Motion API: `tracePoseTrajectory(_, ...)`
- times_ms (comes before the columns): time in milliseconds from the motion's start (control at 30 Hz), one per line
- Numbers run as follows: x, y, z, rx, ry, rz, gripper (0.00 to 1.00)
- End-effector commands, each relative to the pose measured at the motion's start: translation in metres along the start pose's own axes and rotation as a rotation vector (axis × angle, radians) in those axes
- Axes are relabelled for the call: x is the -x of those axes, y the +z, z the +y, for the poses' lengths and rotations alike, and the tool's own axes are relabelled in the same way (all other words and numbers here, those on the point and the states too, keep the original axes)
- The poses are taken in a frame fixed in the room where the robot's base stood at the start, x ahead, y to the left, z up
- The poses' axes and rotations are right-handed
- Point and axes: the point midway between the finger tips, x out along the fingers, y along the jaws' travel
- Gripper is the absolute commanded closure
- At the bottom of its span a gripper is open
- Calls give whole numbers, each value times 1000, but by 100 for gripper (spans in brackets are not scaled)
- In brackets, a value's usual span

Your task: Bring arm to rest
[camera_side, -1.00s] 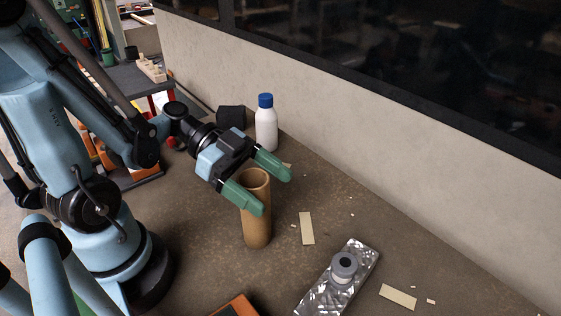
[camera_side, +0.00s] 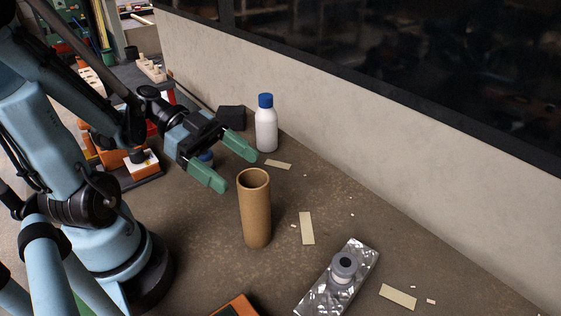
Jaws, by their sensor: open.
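My gripper (camera_side: 233,166) has two green fingers spread apart with nothing between them. It is in the air, up and to the left of a brown cardboard tube (camera_side: 255,212). The tube stands upright with its open end up, and the fingers look clear of it. My blue arm reaches in from the left side of the picture.
A white bottle with a blue cap (camera_side: 266,124) stands near the wall, beside a black block (camera_side: 231,117). A metal plate with a grey round part (camera_side: 343,268) lies front right. Flat beige strips (camera_side: 307,228) lie on the tabletop (camera_side: 200,235). The wall (camera_side: 400,165) bounds the right.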

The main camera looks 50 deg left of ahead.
Motion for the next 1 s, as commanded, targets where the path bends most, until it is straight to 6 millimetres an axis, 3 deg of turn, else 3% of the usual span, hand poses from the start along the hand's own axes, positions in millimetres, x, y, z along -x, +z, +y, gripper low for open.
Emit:
tracePoseTrajectory(700,-74,-1,1,-3,6,1,16)
tracePoseTrajectory(1000,-68,-13,0,-1,1,1,16)
